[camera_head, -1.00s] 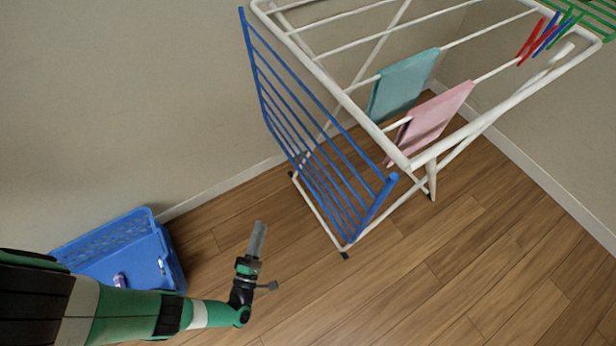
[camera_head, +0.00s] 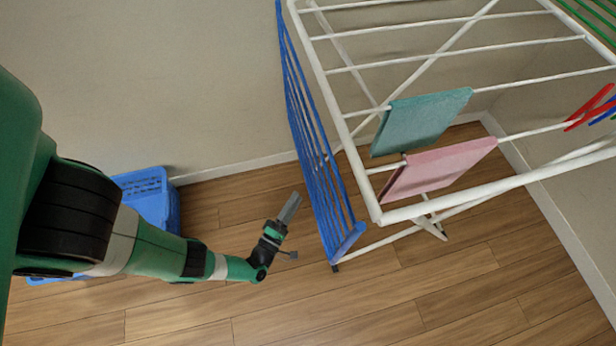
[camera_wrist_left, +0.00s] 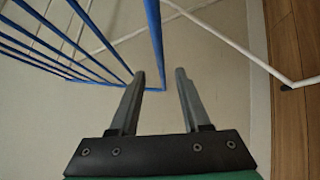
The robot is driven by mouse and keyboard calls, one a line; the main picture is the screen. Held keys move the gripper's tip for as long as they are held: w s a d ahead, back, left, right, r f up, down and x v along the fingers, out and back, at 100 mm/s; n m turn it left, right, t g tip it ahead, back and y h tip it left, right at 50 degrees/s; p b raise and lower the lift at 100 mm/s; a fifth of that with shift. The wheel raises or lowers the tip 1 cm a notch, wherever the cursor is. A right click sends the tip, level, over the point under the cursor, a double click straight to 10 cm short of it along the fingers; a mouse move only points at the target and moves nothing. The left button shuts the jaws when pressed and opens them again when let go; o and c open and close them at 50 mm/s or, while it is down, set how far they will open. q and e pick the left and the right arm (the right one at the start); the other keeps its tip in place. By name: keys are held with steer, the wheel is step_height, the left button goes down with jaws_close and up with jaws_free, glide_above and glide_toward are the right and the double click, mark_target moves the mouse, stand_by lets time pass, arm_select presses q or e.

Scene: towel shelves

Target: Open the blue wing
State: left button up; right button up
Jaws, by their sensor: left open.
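The blue wing (camera_head: 309,130) is a barred blue frame hanging down steeply from the left side of the white drying rack (camera_head: 343,140). My left gripper (camera_head: 290,206) is left of the wing's lower part in the head view, apart from it in the picture. In the left wrist view the gripper (camera_wrist_left: 161,85) is open and empty. A blue bar of the wing (camera_wrist_left: 154,40) runs down toward the gap between the fingertips; I cannot tell whether it lies between them. More blue bars spread to the left there. My right gripper is not in view.
A teal towel (camera_head: 420,122) and a pink towel (camera_head: 440,168) hang on the rack. Red and blue pegs (camera_head: 590,107) and a green wing (camera_head: 590,22) are at the right. A blue basket (camera_head: 150,200) stands behind my left arm. The near floor is clear.

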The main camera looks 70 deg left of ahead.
arm_select(q)
steer(key=x, duration=0.8)
steer(key=shift+a, duration=0.15)
jaws_close()
stand_by(1.1)
